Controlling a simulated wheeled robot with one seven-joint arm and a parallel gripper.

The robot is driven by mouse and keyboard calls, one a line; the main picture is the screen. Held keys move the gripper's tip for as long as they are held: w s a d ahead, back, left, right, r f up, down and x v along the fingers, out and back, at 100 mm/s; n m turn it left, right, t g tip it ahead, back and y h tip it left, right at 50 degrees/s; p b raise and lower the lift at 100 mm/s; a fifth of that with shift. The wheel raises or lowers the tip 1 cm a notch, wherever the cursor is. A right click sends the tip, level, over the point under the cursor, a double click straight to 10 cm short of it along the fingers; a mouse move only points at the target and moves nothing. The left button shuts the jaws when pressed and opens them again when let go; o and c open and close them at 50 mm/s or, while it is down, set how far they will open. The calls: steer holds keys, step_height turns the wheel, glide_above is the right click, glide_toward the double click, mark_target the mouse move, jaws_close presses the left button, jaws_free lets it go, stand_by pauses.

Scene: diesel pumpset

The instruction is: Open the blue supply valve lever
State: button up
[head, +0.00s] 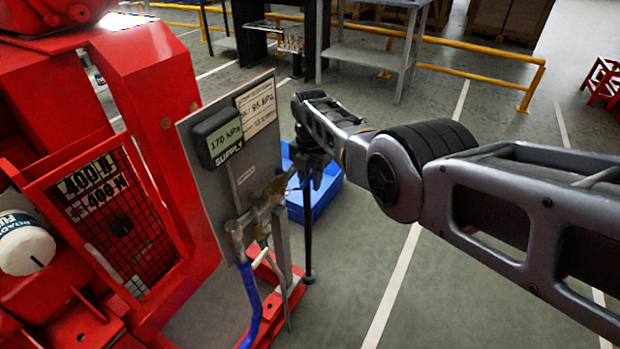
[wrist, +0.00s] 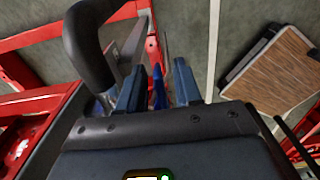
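A grey panel (head: 262,160) carries a supply gauge (head: 222,138) reading 170 kPa. Below it is a brass-coloured valve body (head: 252,216) with a blue hose (head: 251,300) hanging from it. My gripper (head: 300,178) is just right of the valve, pointing towards it. In the wrist view my gripper (wrist: 160,76) has its two fingers apart. A narrow blue piece, seemingly the valve lever (wrist: 158,90), shows between them. Gaps show on both sides of it, so it does not look clamped. The lever is mostly hidden by my gripper in the head view.
A red machine frame (head: 160,130) with a mesh guard stands close on the left. A blue bin (head: 326,196) is on the floor behind my gripper. A grey workbench (head: 365,58) and yellow rails (head: 480,75) are at the back.

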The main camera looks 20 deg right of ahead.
mark_target(310, 174)
steer(key=shift+r+p, duration=1.45)
steer(key=shift+r, duration=2.45)
